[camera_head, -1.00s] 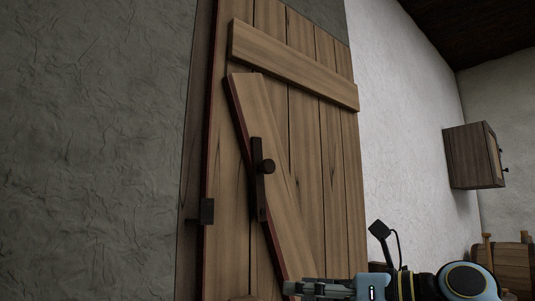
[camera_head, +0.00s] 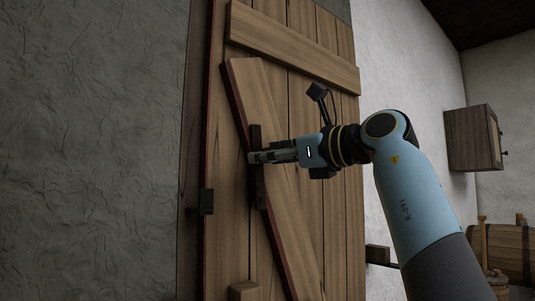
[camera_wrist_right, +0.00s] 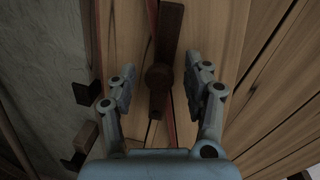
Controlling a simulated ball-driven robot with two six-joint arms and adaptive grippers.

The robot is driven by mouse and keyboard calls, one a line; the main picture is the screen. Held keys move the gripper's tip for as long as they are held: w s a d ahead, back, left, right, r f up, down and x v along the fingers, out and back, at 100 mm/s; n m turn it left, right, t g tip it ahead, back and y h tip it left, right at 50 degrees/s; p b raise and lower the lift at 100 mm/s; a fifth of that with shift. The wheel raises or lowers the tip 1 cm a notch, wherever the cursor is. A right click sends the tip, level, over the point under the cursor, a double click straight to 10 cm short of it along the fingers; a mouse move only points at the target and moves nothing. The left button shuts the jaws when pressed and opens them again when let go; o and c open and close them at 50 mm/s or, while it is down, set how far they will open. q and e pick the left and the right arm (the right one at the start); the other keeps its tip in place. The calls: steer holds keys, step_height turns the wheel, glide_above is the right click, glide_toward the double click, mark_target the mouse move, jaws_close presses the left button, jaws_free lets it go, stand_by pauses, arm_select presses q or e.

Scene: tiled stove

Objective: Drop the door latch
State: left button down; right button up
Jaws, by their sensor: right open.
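The door latch (camera_head: 257,184) is a dark bar on the wooden door, standing nearly upright across the diagonal brace. In the right wrist view the bar (camera_wrist_right: 170,28) carries a round knob (camera_wrist_right: 158,75). A dark catch (camera_head: 206,201) sits at the door's left edge, left of and below the bar. My right gripper (camera_head: 255,157) reaches in from the right at the latch and covers the knob in the head view. My left gripper is not in view.
The plank door (camera_head: 315,130) has a wooden cross board (camera_head: 290,45) above. A grey wall (camera_head: 95,150) is at left. A wall cabinet (camera_head: 472,137) and a barrel (camera_head: 508,250) stand far right. Dark brackets (camera_wrist_right: 80,93) show left in the wrist view.

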steer(key=shift+w+a, duration=0.3)
steer(key=shift+c, duration=0.4)
jaws_close()
